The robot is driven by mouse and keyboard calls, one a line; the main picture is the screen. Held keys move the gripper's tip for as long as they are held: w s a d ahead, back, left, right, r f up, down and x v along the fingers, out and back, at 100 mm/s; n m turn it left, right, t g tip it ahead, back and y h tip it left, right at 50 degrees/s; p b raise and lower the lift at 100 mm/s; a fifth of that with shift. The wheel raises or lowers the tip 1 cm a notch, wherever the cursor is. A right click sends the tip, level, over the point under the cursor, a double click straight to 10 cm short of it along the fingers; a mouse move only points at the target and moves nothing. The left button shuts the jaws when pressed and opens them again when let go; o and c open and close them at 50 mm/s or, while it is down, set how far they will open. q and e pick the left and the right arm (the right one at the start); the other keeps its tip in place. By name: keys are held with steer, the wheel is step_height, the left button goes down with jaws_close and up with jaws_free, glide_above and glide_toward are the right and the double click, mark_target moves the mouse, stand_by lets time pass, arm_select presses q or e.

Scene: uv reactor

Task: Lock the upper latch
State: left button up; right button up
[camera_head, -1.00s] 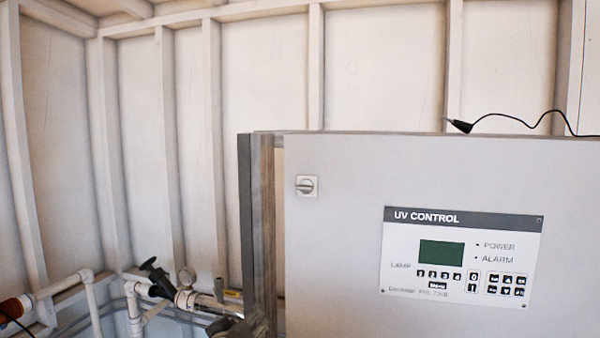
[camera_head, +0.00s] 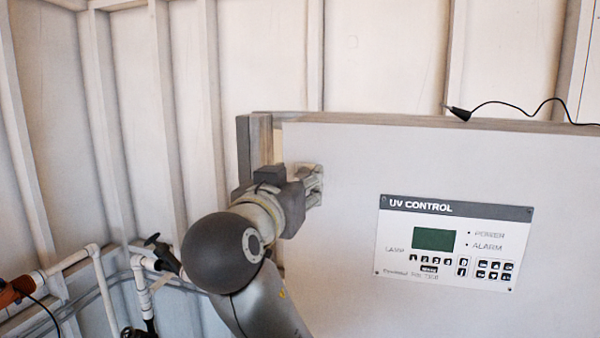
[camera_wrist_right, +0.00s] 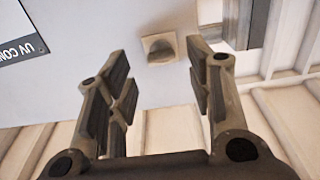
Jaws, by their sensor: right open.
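The upper latch (camera_wrist_right: 160,47) is a small round knob on a square plate on the cabinet door. In the right wrist view it sits ahead of and between the two open fingers of my right gripper (camera_wrist_right: 158,85), apart from them. In the head view my right gripper (camera_head: 314,185) is at the door's upper left corner and hides the latch. The cabinet door (camera_head: 340,260) is light grey and carries the UV CONTROL panel (camera_head: 455,240). My left gripper is not in view.
A grey frame post (camera_head: 245,150) stands at the cabinet's left edge. A black cable (camera_head: 520,102) lies along the cabinet top. White pipes (camera_head: 75,262) with a black-handled valve (camera_head: 162,255) are at the lower left. The wall behind is pale with vertical studs.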

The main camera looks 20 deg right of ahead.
steer(key=shift+x, duration=1.3)
steer(key=c, duration=1)
